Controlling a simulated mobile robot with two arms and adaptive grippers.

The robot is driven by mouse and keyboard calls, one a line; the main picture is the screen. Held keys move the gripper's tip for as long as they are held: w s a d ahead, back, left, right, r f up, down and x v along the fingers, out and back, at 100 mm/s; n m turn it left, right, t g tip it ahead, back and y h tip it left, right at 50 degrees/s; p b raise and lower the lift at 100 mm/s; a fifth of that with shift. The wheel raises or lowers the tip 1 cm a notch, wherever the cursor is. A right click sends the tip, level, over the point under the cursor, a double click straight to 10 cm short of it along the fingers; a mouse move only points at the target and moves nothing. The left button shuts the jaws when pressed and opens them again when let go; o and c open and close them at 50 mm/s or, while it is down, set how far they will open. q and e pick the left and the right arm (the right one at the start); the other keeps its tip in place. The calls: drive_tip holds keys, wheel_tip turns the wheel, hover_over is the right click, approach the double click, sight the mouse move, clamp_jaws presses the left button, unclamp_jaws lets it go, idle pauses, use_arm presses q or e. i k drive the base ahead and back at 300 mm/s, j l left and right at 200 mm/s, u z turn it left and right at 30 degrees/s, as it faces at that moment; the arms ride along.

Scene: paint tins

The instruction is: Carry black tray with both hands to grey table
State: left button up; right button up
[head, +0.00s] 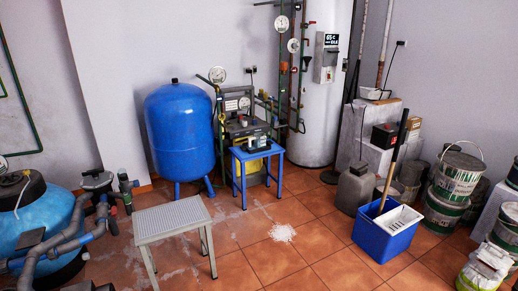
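A small grey table (172,218) with a ribbed top and thin metal legs stands on the tiled floor, left of the middle in the head view. Its top is bare.
A blue stool (258,152) with a small device on it stands behind. A blue bin (385,232) with a white paint tray and a stick is at the right, near paint tins (445,211). Pipes (62,240) and a blue tank are at left. White debris (283,233) lies on open floor.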

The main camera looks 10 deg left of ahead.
sight(163, 219)
drive_tip(key=i+l, duration=0.15)
drive_tip(key=i, duration=1.25)
drive_tip(key=i+l+z, duration=0.1)
drive_tip(key=i, duration=1.35)
